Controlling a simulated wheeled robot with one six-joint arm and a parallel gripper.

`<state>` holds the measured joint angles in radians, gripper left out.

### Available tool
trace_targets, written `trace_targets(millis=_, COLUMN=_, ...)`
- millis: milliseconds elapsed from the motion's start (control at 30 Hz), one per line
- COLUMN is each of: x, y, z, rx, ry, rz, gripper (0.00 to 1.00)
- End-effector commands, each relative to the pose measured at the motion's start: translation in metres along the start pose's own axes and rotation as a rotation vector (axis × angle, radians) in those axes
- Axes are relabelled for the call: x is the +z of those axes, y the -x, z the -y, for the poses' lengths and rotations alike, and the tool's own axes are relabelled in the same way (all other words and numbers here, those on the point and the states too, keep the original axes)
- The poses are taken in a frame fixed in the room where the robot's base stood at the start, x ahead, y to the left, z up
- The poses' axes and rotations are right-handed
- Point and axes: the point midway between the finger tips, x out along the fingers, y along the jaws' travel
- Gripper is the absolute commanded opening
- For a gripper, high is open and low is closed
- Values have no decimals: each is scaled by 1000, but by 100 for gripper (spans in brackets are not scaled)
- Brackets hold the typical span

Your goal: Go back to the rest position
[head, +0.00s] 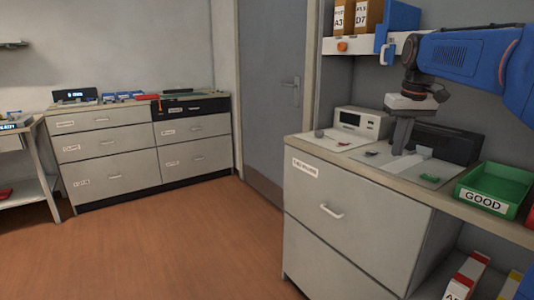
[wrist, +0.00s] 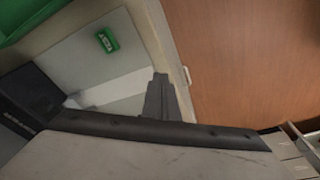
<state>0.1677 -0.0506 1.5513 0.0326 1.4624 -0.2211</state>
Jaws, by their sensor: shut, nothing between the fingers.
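My gripper (head: 401,150) points down above the grey mat (head: 447,168) on the right-hand counter, with its fingers together and nothing between them. My blue arm reaches in from the right. In the wrist view the dark fingers (wrist: 160,80) are closed, beside a white strip on the mat. A small green piece (head: 429,177) lies on the mat near its front, apart from the fingers; it also shows in the wrist view (wrist: 107,40). I cannot tell the exact height of the fingertips above the mat.
A green bin (head: 490,204) marked GOOD stands right of the mat. A black device (head: 455,145) is behind, and a white device (head: 362,122) stands to the left. A shelf (head: 360,46) with boxes hangs above. The wooden floor (head: 190,240) is clear.

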Motion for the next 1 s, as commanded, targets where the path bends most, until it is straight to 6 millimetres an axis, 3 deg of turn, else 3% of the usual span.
trace_targets(millis=267, x=58, y=-10, z=26, rx=7, ry=-7, rz=-37, gripper=0)
trace_targets(millis=467, x=121, y=-32, z=49, rx=13, ry=-17, rz=-78, gripper=0)
trace_targets(millis=767, x=217, y=-80, z=76, rx=16, ry=-31, rz=-140, gripper=0)
trace_targets(millis=1000, x=292, y=-131, z=92, rx=15, ry=-39, rz=-190, gripper=0)
